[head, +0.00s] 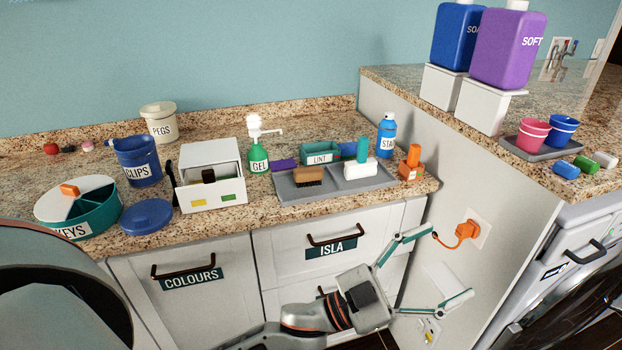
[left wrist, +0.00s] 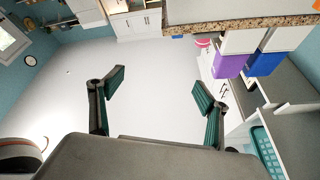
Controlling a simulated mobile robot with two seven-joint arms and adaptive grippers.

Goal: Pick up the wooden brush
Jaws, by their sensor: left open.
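The wooden brush (head: 309,176) has a brown back and dark bristles. It lies on the grey tray (head: 337,189) on the granite counter in the head view, left of a white block (head: 361,169). My left gripper (head: 440,267) is open and empty, in front of the cupboards and below the counter edge, to the right of the brush and lower. In the left wrist view, the open fingers (left wrist: 160,95) have nothing between them, and the brush is not visible there. My right gripper is not in view.
A white box (head: 210,190), the green GEL bottle (head: 259,158), the LINT box (head: 320,154) and the blue STAIN bottle (head: 386,138) stand near the tray. An orange plug (head: 466,229) is on the side panel. Drawer handles (head: 338,239) protrude below the counter.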

